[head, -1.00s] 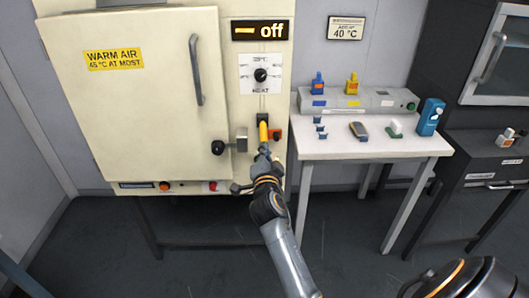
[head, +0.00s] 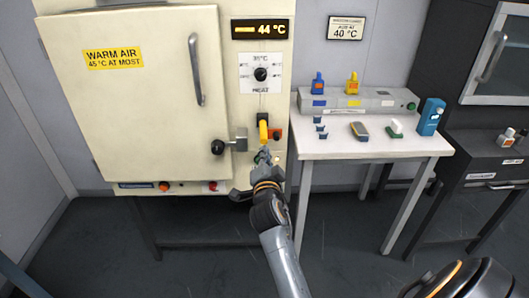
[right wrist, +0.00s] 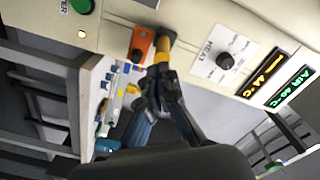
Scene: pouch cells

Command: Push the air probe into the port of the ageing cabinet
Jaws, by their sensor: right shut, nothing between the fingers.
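The yellow air probe (head: 263,130) is at the black port (head: 262,117) on the cabinet's right panel. In the right wrist view the yellow probe (right wrist: 161,56) meets the black collar of the port (right wrist: 166,38); how deep it sits I cannot tell. My right gripper (head: 264,155) is shut and empty, its fingertips just below the probe's outer end. In the right wrist view the shut fingers (right wrist: 160,78) are close to that end, and contact is unclear. The ageing cabinet (head: 150,100) has its door closed. My left gripper is not in view.
The cabinet display (head: 260,30) reads 44 °C, above the heat knob (head: 261,74). An orange block (head: 277,135) is right beside the probe. A door latch (head: 230,146) is to the left. A white table (head: 370,148) with small items stands to the right.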

